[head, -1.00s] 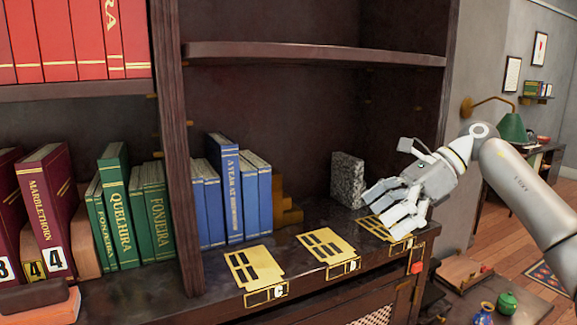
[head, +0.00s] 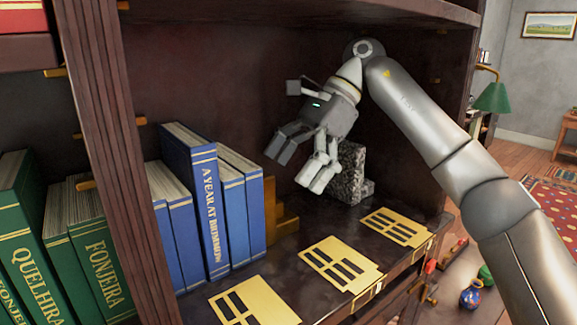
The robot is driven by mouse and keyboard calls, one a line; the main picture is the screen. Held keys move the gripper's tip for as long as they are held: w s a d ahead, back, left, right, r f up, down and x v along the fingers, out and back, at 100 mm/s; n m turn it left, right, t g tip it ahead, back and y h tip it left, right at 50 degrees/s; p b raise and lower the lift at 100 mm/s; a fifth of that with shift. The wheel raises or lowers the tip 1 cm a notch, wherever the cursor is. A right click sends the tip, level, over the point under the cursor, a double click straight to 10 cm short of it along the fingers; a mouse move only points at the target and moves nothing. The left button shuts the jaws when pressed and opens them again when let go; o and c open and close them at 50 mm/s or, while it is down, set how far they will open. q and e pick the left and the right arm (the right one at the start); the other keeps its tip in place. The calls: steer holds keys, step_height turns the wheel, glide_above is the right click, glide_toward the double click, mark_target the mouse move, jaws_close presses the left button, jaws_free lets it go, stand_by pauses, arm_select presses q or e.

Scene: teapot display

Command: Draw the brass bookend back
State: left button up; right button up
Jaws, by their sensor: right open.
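The brass bookend (head: 281,216) stands on the shelf against the right side of the blue books (head: 217,195). Its stepped gold side shows; the rest is hidden behind the last book. My right gripper (head: 293,167) is open and empty inside the shelf bay, above and a little to the right of the bookend, apart from it. Its fingers point down and to the left. My left gripper is not in view.
A grey speckled stone bookend (head: 349,175) stands just behind and right of my right gripper. Yellow cards (head: 336,262) with dark slots lie along the shelf front. A dark upright (head: 118,160) separates the green books (head: 75,245) from this bay.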

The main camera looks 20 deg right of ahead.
mark_target(267, 205)
steer(key=shift+w+a+f, duration=0.15)
steer(key=shift+a+f, duration=0.1)
steer(key=shift+f, duration=0.25)
steer(key=x, duration=0.3)
steer(key=shift+a+f+p, duration=0.15)
steer(key=shift+a+p, duration=0.1)
steer(key=shift+p, duration=0.1)
steer(key=shift+x, duration=1)
steer(key=shift+a+f, duration=0.15)
steer(key=shift+f, duration=0.1)
steer(key=shift+a+f, duration=0.1)
steer(key=shift+a, duration=0.05)
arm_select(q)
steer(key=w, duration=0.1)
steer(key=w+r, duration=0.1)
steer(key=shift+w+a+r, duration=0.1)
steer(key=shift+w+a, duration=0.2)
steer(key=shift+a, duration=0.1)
arm_select(e)
steer(key=shift+f, duration=0.1)
steer(key=c, duration=1.7)
steer(key=shift+c, duration=0.2)
